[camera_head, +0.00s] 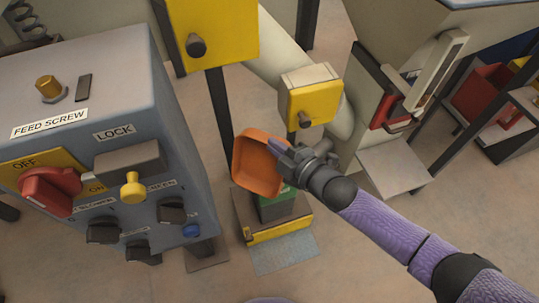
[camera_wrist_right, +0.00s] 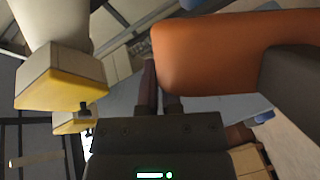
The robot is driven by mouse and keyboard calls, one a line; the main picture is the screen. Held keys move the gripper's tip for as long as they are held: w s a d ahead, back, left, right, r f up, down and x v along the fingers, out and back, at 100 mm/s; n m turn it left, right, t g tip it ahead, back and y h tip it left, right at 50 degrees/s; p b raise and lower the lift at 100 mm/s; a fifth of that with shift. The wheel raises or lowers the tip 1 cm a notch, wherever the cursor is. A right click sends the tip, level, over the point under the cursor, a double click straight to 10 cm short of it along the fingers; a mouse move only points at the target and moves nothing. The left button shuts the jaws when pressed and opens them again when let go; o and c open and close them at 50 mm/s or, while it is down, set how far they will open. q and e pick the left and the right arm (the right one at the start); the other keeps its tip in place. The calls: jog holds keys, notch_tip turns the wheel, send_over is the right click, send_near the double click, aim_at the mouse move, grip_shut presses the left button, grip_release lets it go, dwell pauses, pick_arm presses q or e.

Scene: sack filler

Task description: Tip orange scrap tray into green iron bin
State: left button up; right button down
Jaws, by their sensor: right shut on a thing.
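The orange scrap tray (camera_head: 256,170) is held in the air by my right gripper (camera_head: 281,151), which is shut on its right edge. I see into the tray and make out no scrap in it; I cannot tell its exact tilt. The green bin (camera_head: 277,208) stands below and slightly right of the tray, which hides part of it. In the right wrist view the tray's orange wall (camera_wrist_right: 215,50) is close beside the dark fingers of my right gripper (camera_wrist_right: 160,98). My left gripper is not in view.
A grey control box (camera_head: 150,70) with a red switch stands at the left. A yellow box (camera_head: 310,95) on a pale pipe is just above the tray. The bin stands on a low yellow-fronted base (camera_head: 278,230). A red tray (camera_head: 480,95) sits on a rack at the right.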

pick_arm(q)
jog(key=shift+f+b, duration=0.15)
jog(key=shift+b, duration=0.4)
pick_arm(e)
jog(key=s+d+f+m+g+y, duration=0.1)
jog(key=d+m+g, duration=0.4)
jog(key=m, duration=0.3)
jog(key=shift+s+d+f+m, duration=0.3)
jog(key=shift+m, duration=0.1)
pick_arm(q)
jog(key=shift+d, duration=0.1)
